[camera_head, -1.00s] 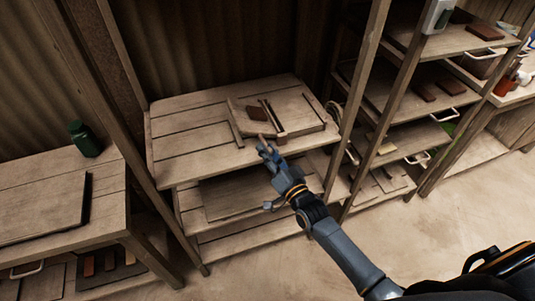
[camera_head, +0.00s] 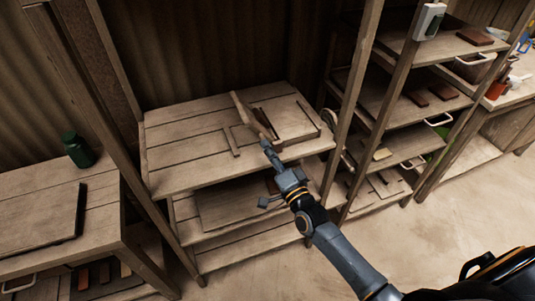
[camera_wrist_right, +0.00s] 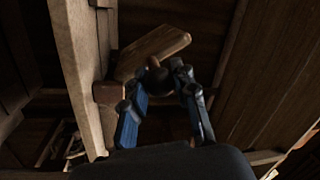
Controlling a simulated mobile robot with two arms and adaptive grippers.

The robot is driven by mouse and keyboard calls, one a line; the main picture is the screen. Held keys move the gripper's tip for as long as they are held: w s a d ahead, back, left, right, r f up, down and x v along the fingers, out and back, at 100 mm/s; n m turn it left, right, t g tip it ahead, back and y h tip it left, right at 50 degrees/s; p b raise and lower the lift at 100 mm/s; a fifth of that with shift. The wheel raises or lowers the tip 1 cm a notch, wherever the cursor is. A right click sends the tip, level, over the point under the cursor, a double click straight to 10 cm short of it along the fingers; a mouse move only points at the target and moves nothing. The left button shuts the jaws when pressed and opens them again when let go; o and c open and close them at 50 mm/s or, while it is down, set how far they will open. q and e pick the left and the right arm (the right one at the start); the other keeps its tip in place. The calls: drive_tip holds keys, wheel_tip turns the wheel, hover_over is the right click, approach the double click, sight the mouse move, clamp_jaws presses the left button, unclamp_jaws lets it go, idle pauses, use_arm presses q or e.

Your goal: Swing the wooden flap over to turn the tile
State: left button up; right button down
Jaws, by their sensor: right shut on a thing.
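The wooden flap (camera_head: 248,113) of the press stands tilted up on edge above the worktable in the head view. My right gripper (camera_head: 268,146) reaches it from the front and is shut on its near end. In the right wrist view the flap (camera_wrist_right: 152,50) shows beyond my right gripper (camera_wrist_right: 160,84), with a dark knob (camera_wrist_right: 155,74) between the fingers. The press base (camera_head: 288,118) lies flat on the table, right of the flap. I cannot make out the tile; the raised flap may hide it. My left gripper is not in view.
The worktable (camera_head: 180,150) has bare planks left of the press. A wooden post (camera_head: 350,90) stands close on its right, before shelves holding brown tiles (camera_head: 442,91). A green bottle (camera_head: 78,150) stands on the left table. The floor (camera_head: 430,240) at right is clear.

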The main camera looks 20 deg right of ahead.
drive_tip(key=d+r+m+h+b, duration=0.1)
drive_tip(key=d+m, duration=0.6)
drive_tip(key=m, duration=0.8)
drive_tip(key=shift+d+r+h+b, duration=0.25)
drive_tip(key=shift+h+b, duration=0.65)
drive_tip(key=shift+h, duration=0.5)
drive_tip(key=shift+w, duration=0.1)
drive_tip(key=c, duration=1)
unclamp_jaws()
drive_tip(key=shift+d, duration=0.1)
drive_tip(key=s, duration=0.4)
drive_tip(key=s+f, duration=0.1)
drive_tip(key=s, duration=0.3)
drive_tip(key=s+f, duration=0.1)
drive_tip(key=s, duration=0.3)
drive_tip(key=shift+a, duration=0.4)
drive_tip(key=shift+w, duration=0.1)
